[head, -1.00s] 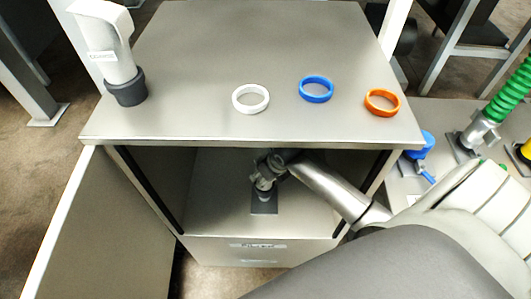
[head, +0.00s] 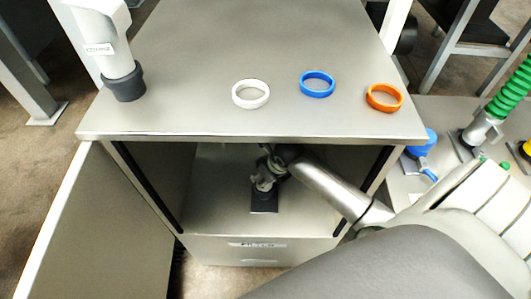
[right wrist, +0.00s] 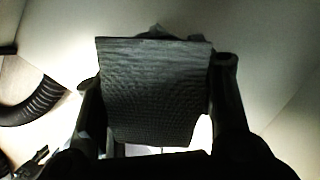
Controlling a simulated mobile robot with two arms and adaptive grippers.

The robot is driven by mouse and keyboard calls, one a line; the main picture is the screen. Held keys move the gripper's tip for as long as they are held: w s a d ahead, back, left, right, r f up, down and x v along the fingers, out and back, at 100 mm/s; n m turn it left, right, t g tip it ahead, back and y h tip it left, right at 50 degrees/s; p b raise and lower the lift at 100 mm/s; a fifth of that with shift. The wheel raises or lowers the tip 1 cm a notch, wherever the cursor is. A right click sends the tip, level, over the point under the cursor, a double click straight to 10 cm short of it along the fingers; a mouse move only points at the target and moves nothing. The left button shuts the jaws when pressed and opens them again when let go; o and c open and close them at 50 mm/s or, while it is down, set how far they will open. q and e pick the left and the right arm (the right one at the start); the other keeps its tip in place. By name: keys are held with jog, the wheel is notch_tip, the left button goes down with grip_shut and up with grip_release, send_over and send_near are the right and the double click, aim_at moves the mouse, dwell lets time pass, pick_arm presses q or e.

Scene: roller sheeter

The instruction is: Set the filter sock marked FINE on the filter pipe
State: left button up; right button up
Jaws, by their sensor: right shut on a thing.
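My right gripper (head: 268,180) is inside the open cabinet, at the end of my silver arm link. In the right wrist view, its two dark fingers are shut on a dark, finely ribbed or woven piece (right wrist: 152,90). No marking is readable on this piece, so I cannot tell whether it is the FINE sock. A dark square patch (head: 264,201) shows just below the gripper in the head view; I cannot tell whether it is the held piece or a base plate. A white filter sock (head: 103,45) with a dark collar and what looks like a COARSE label stands on the cabinet top. I cannot make out the filter pipe.
White (head: 250,94), blue (head: 317,84) and orange (head: 384,98) rings lie on the cabinet top (head: 200,115). The cabinet door (head: 105,225) stands open at left. A green hose (head: 510,90) and a blue valve (head: 422,145) are at right. A dark ribbed hose (right wrist: 35,105) shows in the wrist view.

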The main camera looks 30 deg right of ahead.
jog(key=shift+f+b, duration=0.65)
jog(key=shift+f, duration=0.2)
dwell(0.8)
jog(key=o, duration=1.2)
jog(key=shift+o, duration=0.2)
jog(key=shift+r, duration=0.1)
jog(key=v, duration=0.7)
jog(key=shift+s+r, duration=0.1)
jog(key=shift+s, duration=0.05)
jog(key=shift+s, duration=0.1)
